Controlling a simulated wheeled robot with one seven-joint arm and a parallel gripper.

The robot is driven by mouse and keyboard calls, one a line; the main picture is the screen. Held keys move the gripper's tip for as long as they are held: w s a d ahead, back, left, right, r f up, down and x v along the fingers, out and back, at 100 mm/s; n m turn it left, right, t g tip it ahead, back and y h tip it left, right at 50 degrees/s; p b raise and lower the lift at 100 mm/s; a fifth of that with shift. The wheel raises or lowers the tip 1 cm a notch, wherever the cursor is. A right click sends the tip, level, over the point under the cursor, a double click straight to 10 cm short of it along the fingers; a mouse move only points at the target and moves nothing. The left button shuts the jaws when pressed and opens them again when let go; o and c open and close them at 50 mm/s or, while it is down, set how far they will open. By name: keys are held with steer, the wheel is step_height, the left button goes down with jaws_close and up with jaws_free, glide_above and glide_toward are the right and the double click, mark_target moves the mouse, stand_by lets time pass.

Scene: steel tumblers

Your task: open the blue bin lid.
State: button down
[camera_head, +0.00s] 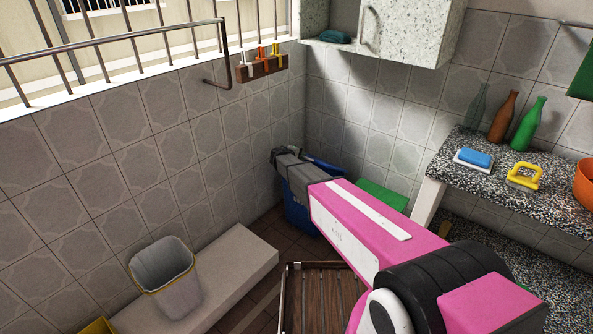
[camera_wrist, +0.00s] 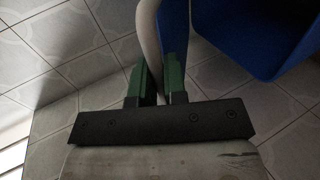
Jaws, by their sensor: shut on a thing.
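The blue bin (camera_head: 299,214) stands on the floor in the far corner, partly hidden behind my pink arm. Its blue lid (camera_head: 326,165) shows as a narrow strip beyond my wrist. My gripper (camera_head: 281,154) is at the lid's left side, above the bin. In the wrist view, the green fingers of my gripper (camera_wrist: 158,82) are shut on the lid (camera_wrist: 174,35), which is seen edge-on with a pale strip beside it. The bin body (camera_wrist: 258,40) is at the upper right there, with a gap of tile between it and the lid. How far the lid is tilted is unclear.
Tiled walls close in on the left and behind the bin. A green box (camera_head: 382,194) stands right of the bin. A speckled counter (camera_head: 490,155) with bottles is at right. A grey bucket (camera_head: 165,278) stands on a low ledge (camera_head: 238,262). A slatted wooden piece (camera_head: 322,300) is in front.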

steer(key=w+d+r+g+y, duration=0.3)
steer(key=w+d+r, duration=0.3)
steer(key=w, duration=0.5)
steer(key=w+d+r+g+y, duration=0.3)
steer(key=w+d+r, duration=0.4)
steer(key=w+d, duration=0.3)
steer(key=shift+w+d+g, duration=0.35)
steer(key=shift+d+g, duration=0.2)
steer(key=shift+g, duration=0.35)
steer(key=c, duration=1.2)
jaws_free()
steer(key=shift+r, duration=0.15)
steer(key=v, duration=1)
steer(key=shift+r, duration=0.3)
